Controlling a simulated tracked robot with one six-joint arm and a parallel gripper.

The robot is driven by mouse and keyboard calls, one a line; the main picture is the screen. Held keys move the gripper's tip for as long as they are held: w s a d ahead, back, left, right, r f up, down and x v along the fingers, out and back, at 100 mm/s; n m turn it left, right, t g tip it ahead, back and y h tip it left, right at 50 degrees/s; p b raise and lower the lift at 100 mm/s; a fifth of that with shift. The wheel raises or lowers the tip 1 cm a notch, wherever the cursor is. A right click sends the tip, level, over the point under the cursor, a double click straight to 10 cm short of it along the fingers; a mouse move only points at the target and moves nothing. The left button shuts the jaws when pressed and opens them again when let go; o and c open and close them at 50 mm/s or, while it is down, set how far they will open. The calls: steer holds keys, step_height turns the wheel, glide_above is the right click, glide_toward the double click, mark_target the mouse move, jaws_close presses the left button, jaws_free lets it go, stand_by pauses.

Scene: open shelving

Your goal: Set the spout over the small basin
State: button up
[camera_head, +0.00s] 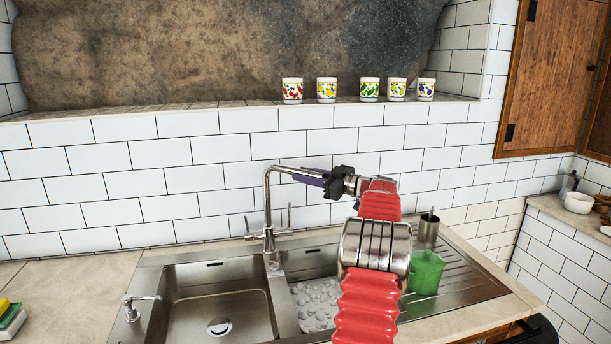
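The chrome tap stands behind the divider between the two basins. Its spout (288,169) runs to the right from the top of the upright pipe, level, on the small basin's side in the picture. The small basin (308,262) is right of the divider, with pale rounded lumps in its bottom; my red arm covers its right part. My gripper (312,181) comes in from the right, its purple fingers pointing left along the spout and overlapping it in the picture. The spout's end is hidden at the gripper. I cannot tell whether the fingers touch or grip the spout.
The large basin (190,290) at left is empty. A small side tap (140,298) stands at its left. A green container (426,272) and a metal cup (428,228) stand right of my arm. Several patterned cups (326,90) line the ledge above.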

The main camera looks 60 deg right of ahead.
steer(key=o, duration=0.4)
steer(key=shift+f, duration=0.2)
steer(key=shift+r, duration=0.1)
steer(key=shift+s, duration=0.1)
steer(key=s, duration=1.3)
steer(key=shift+s+d, duration=0.35)
